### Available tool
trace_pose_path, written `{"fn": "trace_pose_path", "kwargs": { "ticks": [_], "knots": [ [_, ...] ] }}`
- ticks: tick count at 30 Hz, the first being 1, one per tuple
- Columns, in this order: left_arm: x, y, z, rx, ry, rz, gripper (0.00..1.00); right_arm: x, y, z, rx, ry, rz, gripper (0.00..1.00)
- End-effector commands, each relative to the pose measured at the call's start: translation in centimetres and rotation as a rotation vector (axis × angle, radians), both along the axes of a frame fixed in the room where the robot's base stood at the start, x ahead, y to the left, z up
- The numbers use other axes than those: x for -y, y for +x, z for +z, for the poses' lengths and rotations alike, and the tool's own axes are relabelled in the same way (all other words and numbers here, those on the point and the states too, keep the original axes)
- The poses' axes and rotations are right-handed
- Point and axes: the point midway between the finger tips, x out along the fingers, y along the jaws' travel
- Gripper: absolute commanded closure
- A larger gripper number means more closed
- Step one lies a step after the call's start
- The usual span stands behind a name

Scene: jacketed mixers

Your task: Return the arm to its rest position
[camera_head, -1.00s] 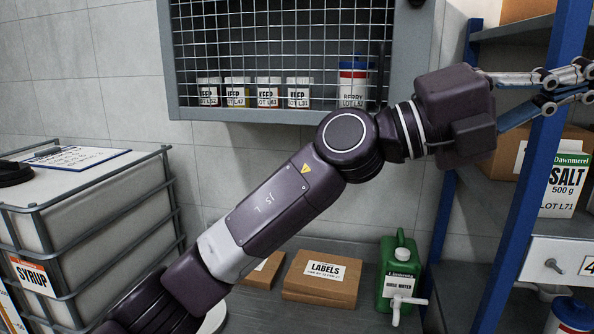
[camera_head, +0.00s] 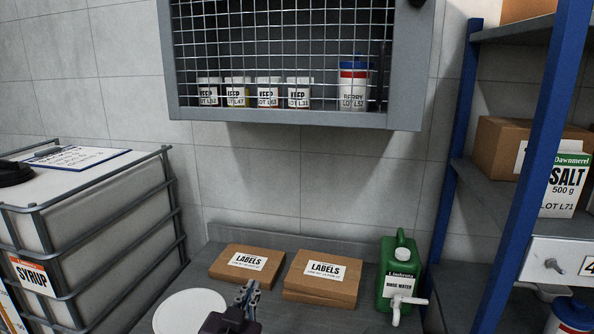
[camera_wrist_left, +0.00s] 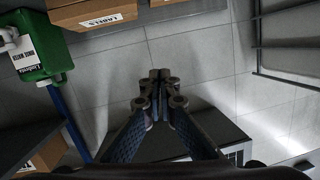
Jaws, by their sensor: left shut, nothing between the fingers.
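My left gripper (camera_head: 248,296) shows at the bottom middle of the head view, low in front of the counter, with only its fingers and part of its body in frame. In the left wrist view its fingers (camera_wrist_left: 160,78) meet at the tips, shut and empty, with tiled surface behind them. The rest of my left arm is out of the head view. My right gripper is in neither view.
Label boxes (camera_head: 322,274) and a green rinse water can (camera_head: 398,275) stand on the counter, near a white disc (camera_head: 190,312). A syrup tank (camera_head: 100,215) is left, a blue-post shelf (camera_head: 520,180) right, a mesh-front cabinet (camera_head: 285,115) above.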

Motion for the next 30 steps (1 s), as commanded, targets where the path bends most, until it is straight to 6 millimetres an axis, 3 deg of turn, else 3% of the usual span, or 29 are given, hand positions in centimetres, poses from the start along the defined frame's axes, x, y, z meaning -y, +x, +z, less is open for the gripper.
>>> {"fn": "trace_pose_path", "kwargs": {
  "ticks": [1,3,9,15,24,30],
  "knots": [
    [-1.4,-2.0,-3.5,-0.097,-0.003,0.021,1.00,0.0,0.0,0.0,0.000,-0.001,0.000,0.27],
    [-3.1,-4.8,-7.8,-0.227,-0.004,0.044,1.00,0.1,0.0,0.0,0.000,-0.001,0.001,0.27],
    [-7.1,-15.1,-17.6,-0.584,0.008,0.085,1.00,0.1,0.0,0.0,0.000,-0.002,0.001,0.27],
    [-9.2,-23.9,-22.3,-0.834,0.025,0.092,1.00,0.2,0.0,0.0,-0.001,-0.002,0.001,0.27],
    [-11.0,-34.5,-25.1,-1.106,0.051,0.078,1.00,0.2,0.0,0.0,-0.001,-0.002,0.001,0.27],
    [-10.7,-32.9,-30.1,-1.118,0.054,0.077,1.00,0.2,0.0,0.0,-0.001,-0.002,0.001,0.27]
  ]
}}
